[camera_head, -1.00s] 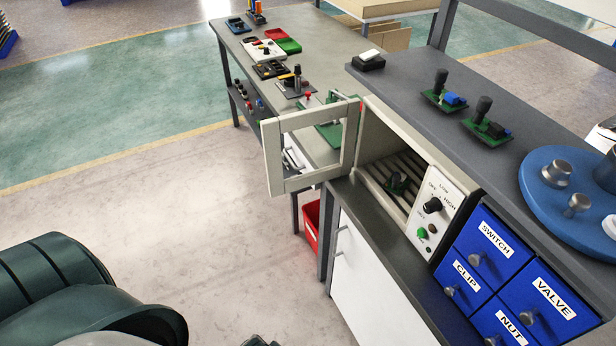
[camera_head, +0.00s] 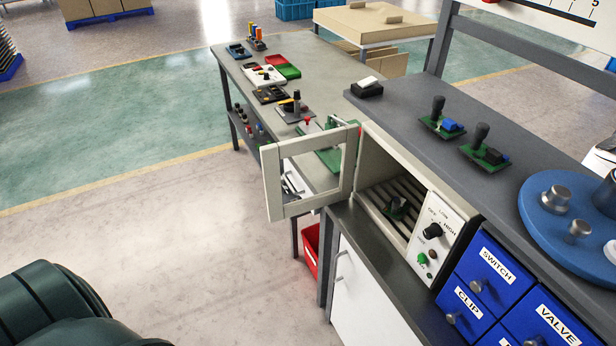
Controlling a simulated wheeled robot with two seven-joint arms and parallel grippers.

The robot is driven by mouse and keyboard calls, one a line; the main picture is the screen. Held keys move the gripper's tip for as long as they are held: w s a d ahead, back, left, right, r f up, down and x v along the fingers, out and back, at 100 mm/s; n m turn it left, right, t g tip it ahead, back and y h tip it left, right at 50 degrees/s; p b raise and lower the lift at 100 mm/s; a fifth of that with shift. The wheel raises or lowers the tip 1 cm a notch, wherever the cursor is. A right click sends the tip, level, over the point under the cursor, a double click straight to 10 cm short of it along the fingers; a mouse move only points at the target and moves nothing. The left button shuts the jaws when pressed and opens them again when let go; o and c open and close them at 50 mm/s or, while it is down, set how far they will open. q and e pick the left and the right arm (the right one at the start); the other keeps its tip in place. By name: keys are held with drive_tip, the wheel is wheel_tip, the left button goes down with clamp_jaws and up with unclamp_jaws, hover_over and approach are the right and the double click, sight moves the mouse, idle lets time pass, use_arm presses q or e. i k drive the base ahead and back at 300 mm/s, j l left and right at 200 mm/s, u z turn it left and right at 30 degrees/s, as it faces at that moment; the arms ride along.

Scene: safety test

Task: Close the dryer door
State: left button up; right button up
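The dryer (camera_head: 372,148) is a beige box on the dark bench, under the grey shelf. Its front panel (camera_head: 433,240) has a black knob, a green button and LOW/HIGH marks. The dryer door (camera_head: 272,187), a beige frame with a see-through middle, stands wide open, swung out to the left of the opening. My dark green arm shows at the lower left, well away from the door. Neither gripper is in view.
Blue drawers (camera_head: 487,271) labelled SWITCH, CLIP and VALVE stand right of the dryer. Two green boards (camera_head: 442,126) and a blue round tray (camera_head: 569,208) are on the shelf. A workbench (camera_head: 324,78) with parts lies behind the door. The floor at front left is clear.

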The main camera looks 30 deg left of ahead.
sight(271, 155)
drive_tip(key=z, duration=0.35)
drive_tip(key=j+z, duration=0.4)
drive_tip(key=i+j+z, duration=0.1)
drive_tip(key=z, duration=0.3)
drive_tip(key=j+z, duration=0.4)
drive_tip(key=k+j+z, duration=0.1)
drive_tip(key=j, duration=0.3)
drive_tip(key=j+z, duration=0.1)
drive_tip(key=j, duration=0.3)
drive_tip(key=k+j+z, duration=0.15)
drive_tip(key=j, duration=0.2)
drive_tip(key=k+j+z, duration=0.1)
drive_tip(key=j, duration=0.25)
drive_tip(key=k+j+z, duration=0.1)
drive_tip(key=j, duration=0.3)
drive_tip(key=k+j, duration=0.15)
drive_tip(key=j, duration=0.2)
drive_tip(key=k+j, duration=0.2)
drive_tip(key=j, duration=0.2)
drive_tip(key=k+j, duration=0.15)
drive_tip(key=j, duration=0.2)
